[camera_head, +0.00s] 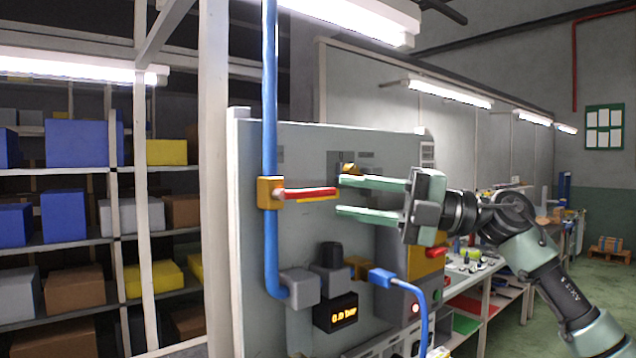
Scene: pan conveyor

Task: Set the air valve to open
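The air valve (269,192) is a yellow-orange body on a vertical blue pipe (270,95), at the left side of a grey panel. Its red handle (308,194) points sideways to the right, across the pipe's line. My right gripper (338,196) comes in from the right with two pale green fingers, one above the other and apart. The handle's free end is level with the gap, right at the fingertips. I cannot tell whether they touch. A black display (336,313) below shows orange digits that look like 0.0 bar. My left gripper is not in view.
The grey panel (300,150) stands close behind the handle. Grey and black fittings (300,288) and a blue hose (424,310) sit lower on it. Shelves with boxes (80,143) stand at left, and a workbench (455,285) runs behind my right arm.

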